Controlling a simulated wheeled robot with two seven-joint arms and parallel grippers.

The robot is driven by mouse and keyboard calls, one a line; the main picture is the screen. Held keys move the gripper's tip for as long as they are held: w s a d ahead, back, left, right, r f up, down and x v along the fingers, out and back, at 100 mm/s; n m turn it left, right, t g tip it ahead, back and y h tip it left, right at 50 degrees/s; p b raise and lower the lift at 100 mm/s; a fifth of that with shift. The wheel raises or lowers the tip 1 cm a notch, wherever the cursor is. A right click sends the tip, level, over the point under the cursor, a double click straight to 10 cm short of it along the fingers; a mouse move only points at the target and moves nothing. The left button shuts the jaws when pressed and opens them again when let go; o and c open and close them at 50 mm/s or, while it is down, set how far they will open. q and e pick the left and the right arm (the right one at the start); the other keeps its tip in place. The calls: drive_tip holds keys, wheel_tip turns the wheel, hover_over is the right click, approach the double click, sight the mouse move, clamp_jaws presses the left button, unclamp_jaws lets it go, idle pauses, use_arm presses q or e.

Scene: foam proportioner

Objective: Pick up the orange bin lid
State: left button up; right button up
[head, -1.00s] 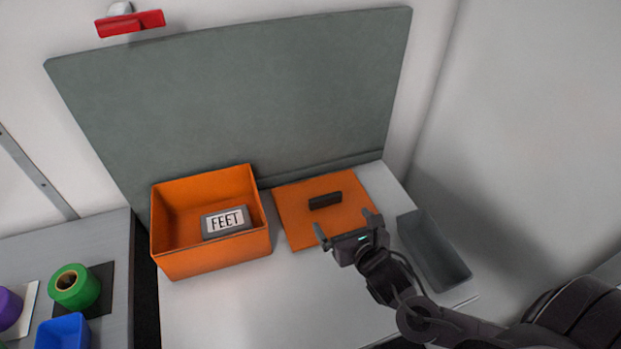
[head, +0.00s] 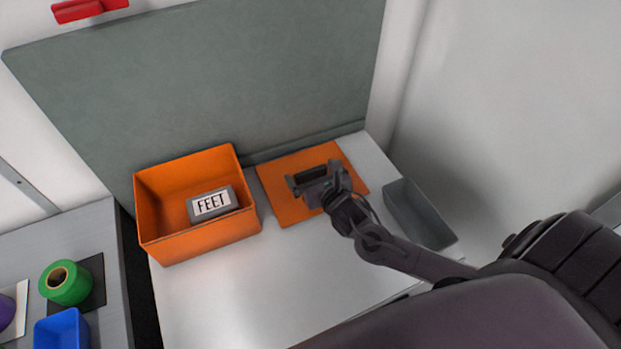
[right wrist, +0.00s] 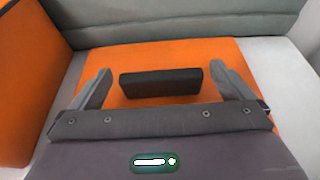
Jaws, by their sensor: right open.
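The orange bin lid (head: 279,207) lies flat on the white table, right of the open orange bin (head: 196,243). It has a dark bar handle, which shows in the right wrist view (right wrist: 160,83). My right gripper (head: 312,176) is over the lid, hiding most of the handle in the head view. In the right wrist view its two fingers (right wrist: 160,88) are open, one on each side of the handle's ends, with gaps to both. Whether the fingers are at the handle's height is hard to tell. My left gripper is out of view.
A grey block labelled FEET (head: 211,204) is inside the orange bin. A grey tray (head: 420,213) stands right of the lid, beside my right arm. A grey-green panel (head: 210,85) rises behind. The table front (head: 240,300) is clear. A green roll (head: 66,283) and blue bin (head: 62,330) are on the left.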

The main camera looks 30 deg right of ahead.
drive_tip(key=c, duration=0.9)
drive_tip(key=shift+c, duration=0.3)
drive_tip(key=shift+r, duration=0.15)
